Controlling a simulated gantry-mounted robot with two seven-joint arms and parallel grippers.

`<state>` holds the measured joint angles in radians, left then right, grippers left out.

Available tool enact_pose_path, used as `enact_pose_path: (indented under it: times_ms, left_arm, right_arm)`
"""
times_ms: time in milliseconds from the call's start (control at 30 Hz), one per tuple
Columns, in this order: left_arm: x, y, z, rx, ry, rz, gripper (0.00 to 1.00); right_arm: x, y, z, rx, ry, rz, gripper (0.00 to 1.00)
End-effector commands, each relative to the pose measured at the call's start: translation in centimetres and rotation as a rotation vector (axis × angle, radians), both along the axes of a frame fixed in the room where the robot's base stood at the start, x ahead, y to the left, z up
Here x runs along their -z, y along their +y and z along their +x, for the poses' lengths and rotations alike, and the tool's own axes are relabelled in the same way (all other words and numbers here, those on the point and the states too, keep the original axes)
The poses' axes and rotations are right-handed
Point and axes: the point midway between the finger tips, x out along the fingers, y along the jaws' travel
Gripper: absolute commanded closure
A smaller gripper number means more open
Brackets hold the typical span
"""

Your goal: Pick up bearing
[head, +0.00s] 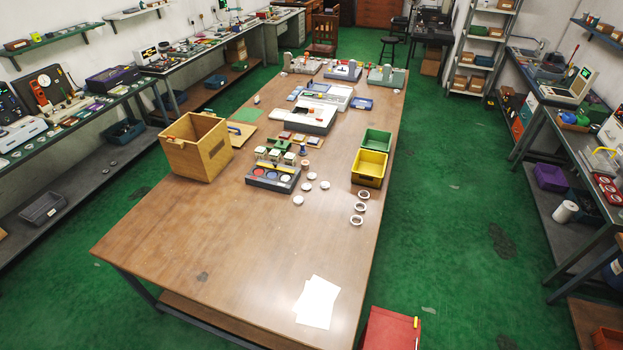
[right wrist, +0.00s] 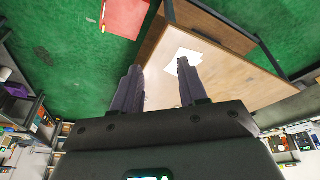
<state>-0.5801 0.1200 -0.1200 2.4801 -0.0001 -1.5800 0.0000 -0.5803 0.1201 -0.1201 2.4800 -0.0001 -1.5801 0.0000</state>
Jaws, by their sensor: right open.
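Several bearing rings lie on the wooden table in the head view. A column of 3 rings stands out in front of the yellow bin: a far ring (head: 363,195), a middle ring (head: 360,207) and a near ring (head: 357,220). More round pale pieces (head: 325,185) lie to their left. My right gripper (right wrist: 159,68) shows only in the right wrist view. Its two dark fingers are apart with nothing between them, and the table lies beyond them. No bearing is clear in that view. My left gripper is in neither view.
The wooden table (head: 220,250) is bare at its near left. White sheets (head: 317,302) lie near its front edge. A yellow bin (head: 369,168), a green bin (head: 376,142), a wooden box (head: 196,148) and a dark tray with coloured discs (head: 273,178) stand farther back.

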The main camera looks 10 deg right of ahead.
Motion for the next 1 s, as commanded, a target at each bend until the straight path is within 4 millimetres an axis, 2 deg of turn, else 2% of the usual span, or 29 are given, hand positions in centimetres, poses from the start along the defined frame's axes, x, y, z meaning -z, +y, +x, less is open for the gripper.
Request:
enact_pose_path:
  times_ms: [200,267,500,833,1000]
  left_arm:
    - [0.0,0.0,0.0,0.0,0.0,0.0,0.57]
    - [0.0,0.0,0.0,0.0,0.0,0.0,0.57]
    - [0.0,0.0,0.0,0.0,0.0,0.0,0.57]
    - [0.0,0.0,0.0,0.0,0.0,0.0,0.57]
    - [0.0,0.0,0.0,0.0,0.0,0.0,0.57]
  right_arm:
    - [0.0,0.0,0.0,0.0,0.0,0.0,0.57]
    - [0.0,0.0,0.0,0.0,0.0,0.0,0.5]
    - [0.0,0.0,0.0,0.0,0.0,0.0,0.13]
    - [-0.1,0.0,0.1,0.012,-0.005,0.004,0.12]
    - [-0.5,0.4,1.3,0.029,-0.07,0.024,0.12]
